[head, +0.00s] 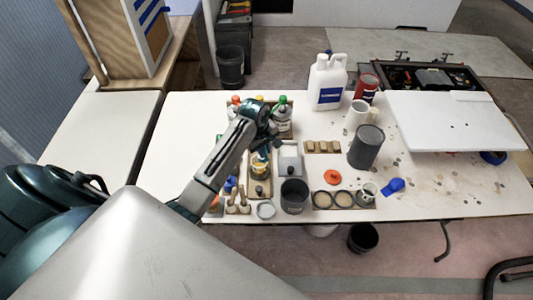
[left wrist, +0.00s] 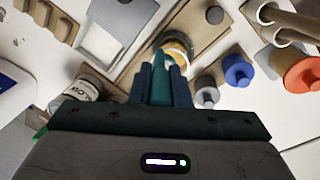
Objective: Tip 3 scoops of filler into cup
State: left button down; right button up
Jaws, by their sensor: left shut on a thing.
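My left gripper (head: 260,150) reaches in over the table in the head view, pointing down. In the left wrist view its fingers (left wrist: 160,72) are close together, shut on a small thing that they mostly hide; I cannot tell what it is. Just beyond the fingertips is a round cup with a yellow-tan band (head: 260,170), which shows partly hidden in the left wrist view (left wrist: 178,46). I cannot tell whether the held thing touches this cup. No filler is clearly recognisable. My right gripper is not in view.
A dark grey pot (head: 294,196) and a pale square container (head: 290,160) stand close by. A bottle with a green cap (head: 282,113) stands behind. A white jug (head: 327,82), a dark cylinder (head: 366,146) and a blue item (head: 393,185) are farther right. The table's left part (head: 185,140) is clear.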

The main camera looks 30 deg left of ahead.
pick_arm(q)
jog(key=shift+w+a+f+h+b, duration=0.2)
jog(key=shift+a+f+h+b, duration=0.15)
jog(key=shift+a+h+b, duration=0.35)
jog(key=shift+h+b, duration=0.2)
jog(key=shift+h, duration=0.1)
jog(key=shift+s+a+r+h+b, duration=0.15)
jog(key=shift+a+h+b, duration=0.1)
jog(key=shift+h+b, duration=0.3)
jog(key=shift+a+h+b, duration=0.35)
jog(key=shift+h+b, duration=0.4)
jog(key=shift+b, duration=0.15)
jog(key=a+h, duration=0.1)
jog(key=h, duration=0.1)
jog(key=a+f+h, duration=0.1)
jog(key=a+h, duration=0.1)
jog(key=h, duration=0.1)
jog(key=shift+f+n+p, duration=0.15)
jog(key=shift+n+p, duration=0.15)
jog(key=shift+n, duration=0.1)
jog(key=shift+a+h+b, duration=0.3)
jog(key=shift+h+b, duration=0.15)
jog(key=shift+h, duration=0.35)
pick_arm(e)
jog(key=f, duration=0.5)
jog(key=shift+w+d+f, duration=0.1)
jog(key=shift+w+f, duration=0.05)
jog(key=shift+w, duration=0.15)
